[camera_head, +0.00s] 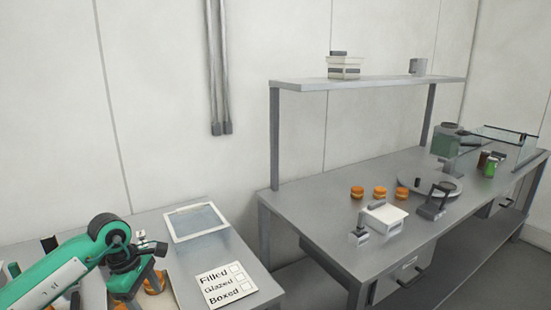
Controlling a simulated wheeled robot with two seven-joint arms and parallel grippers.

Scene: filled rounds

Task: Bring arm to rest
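My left arm, green with dark joints, comes in from the lower left and bends over the left table (235,262). My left gripper (132,290) points down at the front of this table, close beside an orange-brown round (155,283). Its fingertips are small and partly hidden, so I cannot tell whether they are apart or whether they touch the round. My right gripper is not in view.
A card (226,284) reading Filled, Glazed, Boxed and a shallow tray (197,210) lie on the left table. The right bench holds several orange rounds (380,192), a white box (384,217), a round plate (440,188) and jars (490,167). A shelf (375,81) stands above.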

